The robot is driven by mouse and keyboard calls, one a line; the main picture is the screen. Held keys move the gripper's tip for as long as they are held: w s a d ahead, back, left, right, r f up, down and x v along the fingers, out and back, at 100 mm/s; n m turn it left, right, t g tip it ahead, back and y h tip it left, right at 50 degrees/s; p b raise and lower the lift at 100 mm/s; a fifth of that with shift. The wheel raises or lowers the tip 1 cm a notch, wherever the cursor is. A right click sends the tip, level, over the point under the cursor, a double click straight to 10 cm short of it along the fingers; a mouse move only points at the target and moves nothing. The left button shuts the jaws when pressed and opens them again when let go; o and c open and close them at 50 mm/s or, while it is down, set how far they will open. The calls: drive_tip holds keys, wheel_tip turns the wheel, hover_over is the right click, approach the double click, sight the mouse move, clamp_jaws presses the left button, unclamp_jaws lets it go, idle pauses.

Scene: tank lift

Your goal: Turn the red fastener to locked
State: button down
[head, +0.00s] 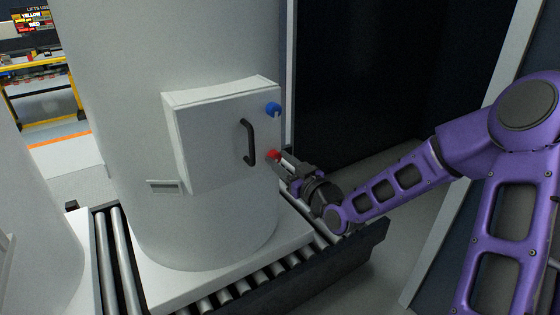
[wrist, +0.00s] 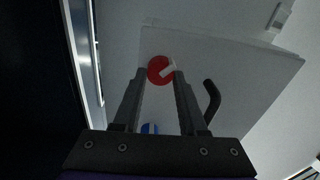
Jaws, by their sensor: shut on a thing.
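The red fastener (head: 272,154) sits at the right edge of the white panel door (head: 215,140) on the tank, below the blue fastener (head: 273,109). My gripper (head: 283,161) reaches in from the right with its fingertips at the red fastener. In the wrist view the fingers stand on either side of the red fastener (wrist: 156,70), shut on it. A pale bar on its face lies at a slant. The blue fastener (wrist: 149,128) shows between the fingers, partly hidden. Whether the red fastener stands at locked cannot be read.
A dark curved handle (head: 247,143) is on the door left of the red fastener; it lies right of my fingers in the wrist view. The tank (head: 120,150) stands on a roller conveyor (head: 245,290). A yellow workbench (head: 40,85) is far left. A dark opening is behind the tank.

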drive_tip(key=m, duration=0.6)
drive_tip(key=shift+d+f+p, duration=0.15)
drive_tip(key=shift+f+p, duration=0.25)
drive_tip(key=shift+s+m+h+p, duration=0.1)
drive_tip(key=shift+m+h+p, duration=0.3)
drive_tip(key=shift+m, duration=1.7)
drive_tip(key=c, duration=0.8)
unclamp_jaws()
drive_tip(key=shift+o, duration=1.3)
drive_tip(key=shift+a, duration=0.2)
drive_tip(key=shift+o, duration=0.4)
drive_tip(key=shift+r, duration=0.15)
drive_tip(key=shift+d, duration=0.15)
